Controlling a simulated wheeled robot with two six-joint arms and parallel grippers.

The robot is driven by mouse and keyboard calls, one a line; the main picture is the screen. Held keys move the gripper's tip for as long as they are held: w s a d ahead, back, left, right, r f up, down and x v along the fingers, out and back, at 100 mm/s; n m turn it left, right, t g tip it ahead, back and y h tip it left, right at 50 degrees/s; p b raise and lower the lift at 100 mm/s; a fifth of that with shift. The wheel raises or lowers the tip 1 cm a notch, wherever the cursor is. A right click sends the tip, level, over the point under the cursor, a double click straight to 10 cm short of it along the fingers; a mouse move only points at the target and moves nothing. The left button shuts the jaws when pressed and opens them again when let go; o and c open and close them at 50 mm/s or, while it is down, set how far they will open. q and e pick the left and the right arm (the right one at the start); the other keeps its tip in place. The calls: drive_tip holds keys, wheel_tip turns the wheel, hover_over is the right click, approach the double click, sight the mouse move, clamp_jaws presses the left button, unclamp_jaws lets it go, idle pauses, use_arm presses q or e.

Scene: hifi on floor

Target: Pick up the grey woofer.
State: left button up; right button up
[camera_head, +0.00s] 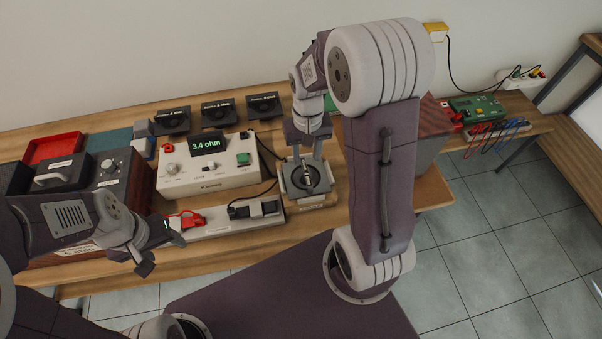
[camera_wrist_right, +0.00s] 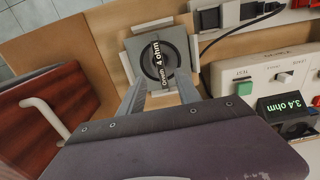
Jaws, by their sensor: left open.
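My left gripper (camera_head: 160,250) is open and empty at the bench's front edge, well left of the woofer.
A white tester (camera_head: 205,178) reading 3.4 ohm stands left of the woofer. A strip with red and black clips (camera_head: 215,221) lies before it. Several black drivers (camera_head: 219,114) line the back. A red-brown cabinet (camera_wrist_right: 50,110) stands close by, across from the tester.

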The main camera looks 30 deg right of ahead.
sight(306, 171)
drive_tip(key=f, duration=0.3)
drive_tip(key=shift+s+a+f, duration=0.15)
drive_tip(key=shift+a, duration=0.05)
drive_tip(key=shift+d+f, duration=0.25)
drive_tip(key=shift+f, duration=0.15)
drive_tip(key=shift+a+f+b, duration=0.1)
drive_tip(key=shift+f+b, duration=0.35)
drive_tip(key=shift+f, duration=2)
drive_tip(key=shift+f, duration=0.25)
clamp_jaws()
